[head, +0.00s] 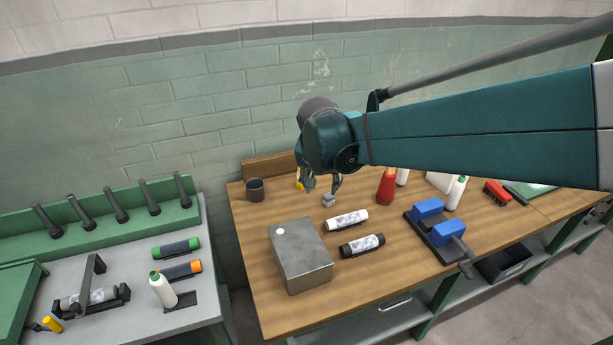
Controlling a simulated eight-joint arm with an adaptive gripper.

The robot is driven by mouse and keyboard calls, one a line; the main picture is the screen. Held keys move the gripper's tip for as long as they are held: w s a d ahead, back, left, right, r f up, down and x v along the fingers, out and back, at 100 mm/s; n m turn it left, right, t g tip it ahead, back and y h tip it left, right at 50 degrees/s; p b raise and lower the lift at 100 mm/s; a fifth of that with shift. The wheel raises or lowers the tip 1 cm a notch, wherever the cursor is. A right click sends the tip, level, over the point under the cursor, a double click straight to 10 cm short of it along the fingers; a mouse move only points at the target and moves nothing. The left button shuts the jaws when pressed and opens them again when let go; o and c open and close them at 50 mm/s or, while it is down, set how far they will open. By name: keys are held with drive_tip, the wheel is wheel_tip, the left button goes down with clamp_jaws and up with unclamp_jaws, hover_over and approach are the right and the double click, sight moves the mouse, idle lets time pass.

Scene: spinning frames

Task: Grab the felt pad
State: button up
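My gripper (319,191) points down above the back of the wooden workbench (262,290), with its two fingers apart. A small light grey piece (328,200) shows at the right fingertip; I cannot tell whether it is part of the finger or a separate object. A small white round piece (280,231) lies on top of the grey metal block (303,262), in front and to the left of my gripper. It may be the felt pad, but it is too small to be sure. My arm hides part of the bench's back.
A dark cup (255,189) and a yellow item (300,178) stand near my gripper. A red bottle (386,187), white roll (346,220), black roll (362,245) and blue-jawed vise (436,228) are to the right. A grey-topped bench (215,270) stands left.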

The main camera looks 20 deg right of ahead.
drive_tip(key=w+d+f+m+g+h, duration=0.1)
drive_tip(key=w+d+f+m, duration=0.4)
drive_tip(key=w, duration=0.4)
drive_tip(key=m+g+p, duration=0.1)
drive_tip(key=m+g, duration=0.1)
approach(329, 195)
drive_tip(key=f, duration=0.2)
drive_tip(key=shift+w+d+f+h, duration=0.15)
drive_tip(key=shift+f+h, duration=0.15)
drive_tip(key=shift+h, duration=0.2)
drive_tip(key=shift+x, duration=1.3)
drive_tip(key=shift+f, duration=0.1)
drive_tip(key=shift+x, duration=2.5)
drive_tip(key=c, duration=0.9)
